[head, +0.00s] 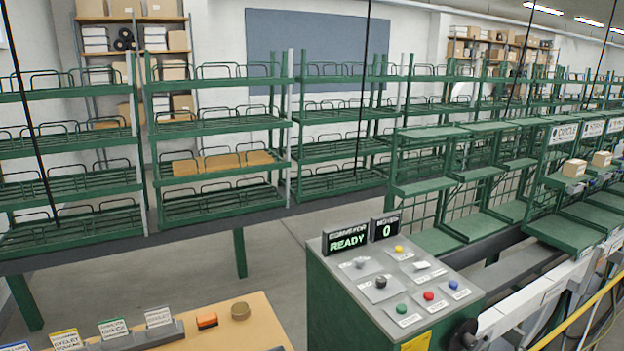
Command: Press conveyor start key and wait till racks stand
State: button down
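The green control console (340,305) stands at the lower middle. Its sloped top carries a green button (401,308), a red button (428,296), a blue button (453,285), a yellow button (398,249) and several grey switches or knobs. Small labels lie by them, too small to read, so I cannot tell which one is marked as the start key. The conveyor display (347,238) reads READY and the moves display (384,228) reads 0. Green wire racks (215,127) stand in a row behind, mostly empty; one holds tan pieces (222,162) on a shelf. My gripper is not in view.
A tan worktable (250,325) at lower left holds label cards (113,328), an orange item (207,321) and a brass-coloured round item (240,311). Green stands (565,232) with small boxes (574,168) and a yellow rail (575,318) are at right.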

aim_at(400, 308)
jog(key=i+l+u, duration=0.3)
jog(key=l+u, duration=0.15)
jog(key=l, duration=0.2)
jog(key=i+l+u, duration=0.2)
jog(key=l, duration=0.15)
jog(key=l+u, duration=0.25)
jog(key=l, duration=0.15)
